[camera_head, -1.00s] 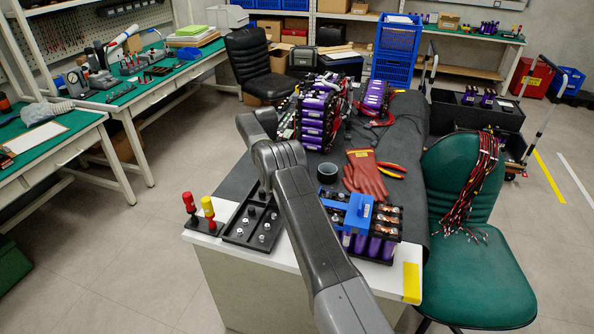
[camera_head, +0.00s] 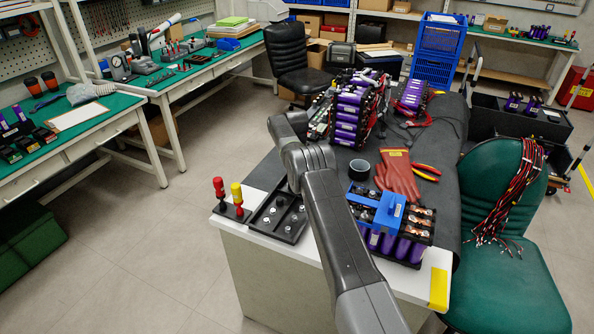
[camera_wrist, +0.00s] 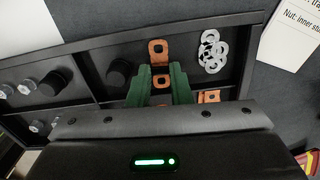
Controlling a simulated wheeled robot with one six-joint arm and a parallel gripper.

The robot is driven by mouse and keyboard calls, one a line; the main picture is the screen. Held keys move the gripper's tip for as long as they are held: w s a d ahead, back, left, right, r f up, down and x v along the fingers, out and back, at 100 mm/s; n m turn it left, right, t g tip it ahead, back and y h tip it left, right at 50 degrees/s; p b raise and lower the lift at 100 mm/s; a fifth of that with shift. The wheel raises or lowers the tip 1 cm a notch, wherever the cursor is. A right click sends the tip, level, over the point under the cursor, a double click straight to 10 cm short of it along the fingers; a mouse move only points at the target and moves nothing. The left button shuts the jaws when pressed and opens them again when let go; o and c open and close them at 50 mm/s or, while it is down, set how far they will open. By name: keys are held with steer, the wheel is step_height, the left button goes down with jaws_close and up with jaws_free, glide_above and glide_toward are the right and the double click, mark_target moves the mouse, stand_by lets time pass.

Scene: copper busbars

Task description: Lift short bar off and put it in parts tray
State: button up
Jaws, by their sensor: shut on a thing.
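The parts tray (camera_head: 258,233) is black with compartments and lies near the table's front left corner. In the wrist view the parts tray (camera_wrist: 91,76) fills the middle. My gripper (camera_wrist: 161,76), with green fingers, is shut on a small copper bar (camera_wrist: 158,58) with a hole showing near its far end. The bar is over or in a tray compartment; I cannot tell whether it touches the floor. Another copper piece (camera_wrist: 209,97) lies right of the fingers, partly hidden. In the head view my arm hides the gripper. The battery module (camera_head: 402,247) shows copper pieces on top.
Red and yellow screwdrivers (camera_head: 229,201) stand left of the tray. Red gloves (camera_head: 398,178), pliers and a tape roll lie behind the module.

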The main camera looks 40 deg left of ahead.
steer(key=shift+f+b, duration=0.45)
steer(key=shift+b, duration=0.05)
stand_by(0.4)
steer(key=o, duration=0.9)
steer(key=shift+r, duration=0.1)
steer(key=shift+r+p, duration=1.3)
steer(key=shift+r, duration=1.7)
steer(key=shift+f, duration=0.1)
